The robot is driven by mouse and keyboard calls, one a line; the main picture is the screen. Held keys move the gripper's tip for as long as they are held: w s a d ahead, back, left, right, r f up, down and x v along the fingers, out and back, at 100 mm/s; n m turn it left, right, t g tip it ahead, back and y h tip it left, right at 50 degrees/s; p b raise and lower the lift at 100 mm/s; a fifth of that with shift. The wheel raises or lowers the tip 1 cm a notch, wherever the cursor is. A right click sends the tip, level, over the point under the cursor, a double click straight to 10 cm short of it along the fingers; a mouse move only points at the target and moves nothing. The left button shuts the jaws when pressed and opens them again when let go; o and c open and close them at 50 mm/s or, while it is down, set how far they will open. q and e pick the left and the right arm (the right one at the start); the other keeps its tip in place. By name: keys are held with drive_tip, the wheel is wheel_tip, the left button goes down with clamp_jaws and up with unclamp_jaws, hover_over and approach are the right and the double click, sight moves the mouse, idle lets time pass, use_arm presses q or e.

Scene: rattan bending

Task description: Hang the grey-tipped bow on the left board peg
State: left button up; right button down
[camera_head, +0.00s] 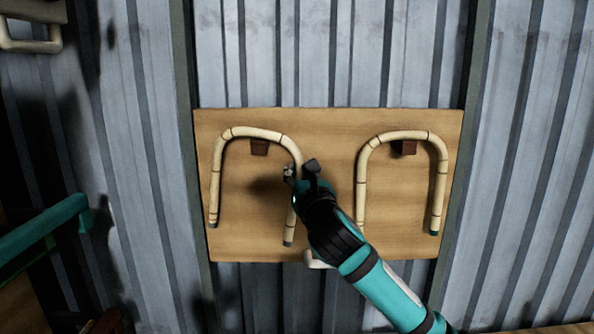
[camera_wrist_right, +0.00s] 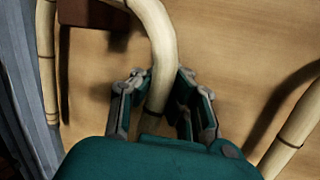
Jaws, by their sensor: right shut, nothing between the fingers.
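The grey-tipped bow (camera_head: 250,133), a pale bamboo-like arch, hangs with its curve up over the brown left peg (camera_head: 259,147) on the wooden board (camera_head: 330,125). Its dark grey ends point down. My right gripper (camera_head: 301,172) is shut by the bow's right leg, with no part of the bow held. In the right wrist view the bow (camera_wrist_right: 160,45) runs down close by the fingers (camera_wrist_right: 158,85), which partly hide it. My left gripper is not in view.
A second bow (camera_head: 400,135) with dark green ends hangs on the right peg (camera_head: 404,148). A pale curved piece (camera_head: 316,261) shows at the board's lower edge. Corrugated metal wall (camera_head: 320,50) lies behind. A pale frame-like object (camera_head: 30,45) is at upper left.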

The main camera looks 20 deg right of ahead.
drive_tip(key=c, duration=1.4)
unclamp_jaws()
drive_tip(key=shift+f, duration=0.1)
drive_tip(key=s+f, duration=0.2)
drive_tip(key=s, duration=1)
drive_tip(key=shift+w, duration=0.1)
drive_tip(key=shift+a, duration=0.1)
drive_tip(key=s+a+p, duration=0.2)
drive_tip(key=s+p, duration=0.6)
drive_tip(key=p, duration=0.1)
drive_tip(key=shift+s+a, duration=0.25)
drive_tip(key=shift+s, duration=0.15)
